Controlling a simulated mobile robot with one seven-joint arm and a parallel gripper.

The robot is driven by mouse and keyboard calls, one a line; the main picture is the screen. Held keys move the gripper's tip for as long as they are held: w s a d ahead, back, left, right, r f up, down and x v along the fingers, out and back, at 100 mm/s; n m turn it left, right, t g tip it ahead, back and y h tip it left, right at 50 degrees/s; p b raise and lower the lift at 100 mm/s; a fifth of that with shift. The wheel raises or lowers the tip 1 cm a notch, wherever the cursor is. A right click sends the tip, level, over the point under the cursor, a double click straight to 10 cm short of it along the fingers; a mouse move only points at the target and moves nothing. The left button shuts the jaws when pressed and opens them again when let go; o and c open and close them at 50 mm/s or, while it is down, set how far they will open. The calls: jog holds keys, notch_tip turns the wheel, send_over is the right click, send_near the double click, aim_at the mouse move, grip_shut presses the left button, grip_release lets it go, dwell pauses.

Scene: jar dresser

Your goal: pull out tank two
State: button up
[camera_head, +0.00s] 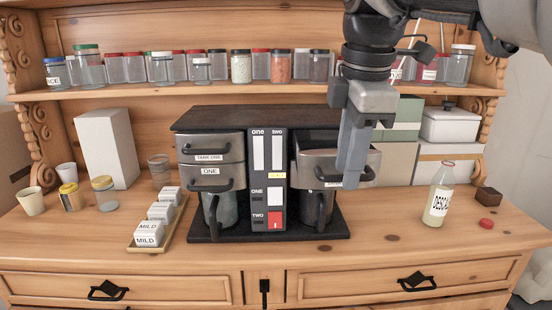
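The coffee machine (267,180) stands mid-dresser, black and silver. Its left side has a drawer labelled TANK ONE (209,146) above one labelled ONE (209,172). On the right, a silver drawer front with a black handle, apparently tank two (312,164), sits farther forward than the left drawers. A dark area shows behind its top edge. Its label is mostly hidden. My gripper (352,175) points down in front of its right part, overlapping the handle. I cannot tell whether the fingers touch or grip the handle. The fingers are seen edge-on.
Jars line the shelf above. A labelled bottle (438,195) and red cap (486,225) stand at right. Boxes (450,124) sit behind. A tray of small labelled boxes (158,218) and cups (31,201) are at left. A glass pot (219,209) sits under the left drawers.

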jog(key=s+r+p, duration=0.3)
jog(key=r+p, duration=0.1)
jog(key=r, duration=1.3)
jog(key=shift+s, duration=0.2)
jog(key=s+f+m+t+p, duration=0.1)
jog(key=s+f+m, duration=0.3)
jog(key=f+m, duration=0.5)
jog(key=s+f+m+t+p, duration=0.1)
jog(key=s+f+m, duration=0.3)
jog(key=f+m, duration=0.5)
notch_tip(320, 180, down, 9)
jog(key=shift+s+d+r+t, duration=0.15)
jog(key=shift+s+t, duration=0.15)
jog(key=shift+t, duration=0.4)
